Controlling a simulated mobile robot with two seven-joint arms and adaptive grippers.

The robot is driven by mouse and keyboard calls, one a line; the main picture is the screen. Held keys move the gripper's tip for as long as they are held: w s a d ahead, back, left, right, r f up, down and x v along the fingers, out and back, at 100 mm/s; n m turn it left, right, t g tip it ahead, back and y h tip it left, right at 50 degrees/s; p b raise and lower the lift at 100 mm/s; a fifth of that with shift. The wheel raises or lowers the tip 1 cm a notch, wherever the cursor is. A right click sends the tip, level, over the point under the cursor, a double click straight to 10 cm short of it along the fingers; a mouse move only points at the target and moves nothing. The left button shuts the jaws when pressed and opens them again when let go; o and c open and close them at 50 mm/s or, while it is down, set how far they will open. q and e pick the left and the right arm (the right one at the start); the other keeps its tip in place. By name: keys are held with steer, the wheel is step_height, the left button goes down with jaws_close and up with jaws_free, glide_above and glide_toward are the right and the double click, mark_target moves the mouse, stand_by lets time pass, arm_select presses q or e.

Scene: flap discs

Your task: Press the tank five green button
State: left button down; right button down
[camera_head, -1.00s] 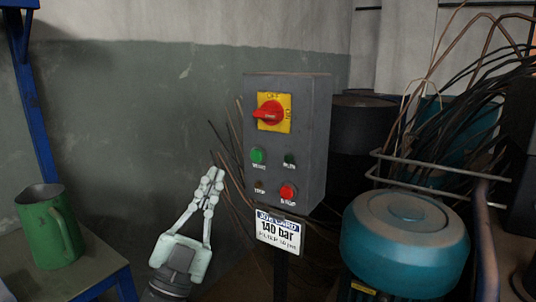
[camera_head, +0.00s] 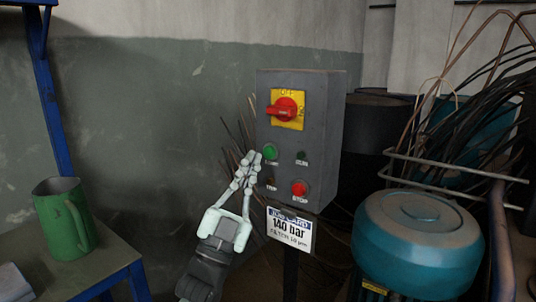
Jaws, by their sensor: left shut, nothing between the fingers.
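A grey control box (camera_head: 330,130) stands on a post. On its front are a round green button (camera_head: 270,152) at the upper left and a red button (camera_head: 299,188) at the lower right. A red rotary switch (camera_head: 284,109) on a yellow plate sits above them. The label under the green button is too small to read. My left gripper (camera_head: 250,162) is shut and empty, its fingertips pointing up beside the box's left edge, just left of and slightly below the green button. I cannot tell whether the tips touch the box. My right gripper is not in view.
A white sign reading 140 bar (camera_head: 290,229) hangs below the box. A teal motor housing (camera_head: 418,240) stands at the right, with loose cables (camera_head: 490,100) behind it. A green jug (camera_head: 65,222) stands on a table at the left.

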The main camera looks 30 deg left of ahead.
arm_select(q)
steer(key=shift+w+d, duration=0.1)
steer(key=shift+w, duration=0.85)
steer(key=shift+w, duration=0.1)
stand_by(0.7)
steer(key=shift+w, duration=0.3)
steer(key=shift+w, duration=0.5)
stand_by(0.6)
steer(key=shift+s, duration=0.15)
steer(key=shift+s+p, duration=0.3)
steer(key=shift+s, duration=0.45)
